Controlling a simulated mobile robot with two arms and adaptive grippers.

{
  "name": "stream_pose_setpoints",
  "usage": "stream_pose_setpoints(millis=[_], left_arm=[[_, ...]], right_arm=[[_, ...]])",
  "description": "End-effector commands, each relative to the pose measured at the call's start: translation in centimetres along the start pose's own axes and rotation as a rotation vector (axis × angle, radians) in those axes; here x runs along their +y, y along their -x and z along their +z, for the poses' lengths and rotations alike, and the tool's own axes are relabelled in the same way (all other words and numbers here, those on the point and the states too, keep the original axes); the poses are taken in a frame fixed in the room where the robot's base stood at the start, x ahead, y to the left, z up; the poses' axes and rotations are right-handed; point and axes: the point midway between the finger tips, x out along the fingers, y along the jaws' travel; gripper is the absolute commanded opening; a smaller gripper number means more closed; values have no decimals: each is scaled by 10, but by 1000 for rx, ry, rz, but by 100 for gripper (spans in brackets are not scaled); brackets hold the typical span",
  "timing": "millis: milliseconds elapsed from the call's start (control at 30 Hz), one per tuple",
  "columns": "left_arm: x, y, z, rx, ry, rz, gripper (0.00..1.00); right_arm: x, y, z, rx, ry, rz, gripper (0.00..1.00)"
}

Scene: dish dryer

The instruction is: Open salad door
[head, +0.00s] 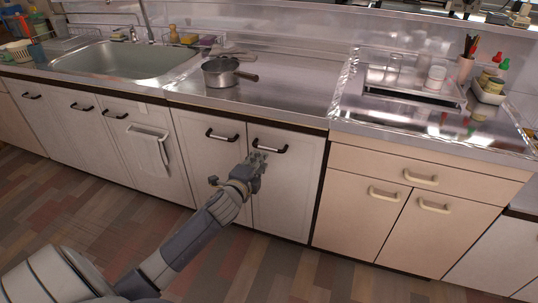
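No door in the head view is marked as the salad door. My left gripper (257,159) is at the upper left of a white cabinet door (291,192) under the counter. Its fingertips are close to the left end of that door's dark handle (269,147). I cannot tell whether they touch it, or whether the fingers are open or shut. The white door beside it to the left (205,155) has a similar handle (222,136). Both doors look closed. My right gripper is not in view.
A steel pot (220,73) stands on the counter above. A sink (130,60) is at the left, with a towel (150,150) hanging below it. Cream cabinets (360,220) stand at the right. The wooden floor (270,275) in front looks clear.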

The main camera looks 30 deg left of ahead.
Motion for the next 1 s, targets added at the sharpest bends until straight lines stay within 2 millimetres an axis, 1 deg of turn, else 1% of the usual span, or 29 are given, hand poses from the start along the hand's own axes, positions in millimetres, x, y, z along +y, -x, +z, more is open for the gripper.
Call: stream_pose_setpoints(millis=[167,400,500,700,800,1000], left_arm=[[1,-25,0,-1,2,1,20],[2,-67,0,0,4,2,20],[2,-81,-1,0,4,3,20],[2,-98,-1,1,5,3,20],[2,-102,-1,2,4,4,20],[2,-103,-1,1,4,4,20]], right_arm=[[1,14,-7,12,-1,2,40],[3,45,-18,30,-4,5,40],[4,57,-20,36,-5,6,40],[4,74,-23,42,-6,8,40],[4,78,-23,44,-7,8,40],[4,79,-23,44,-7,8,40]])
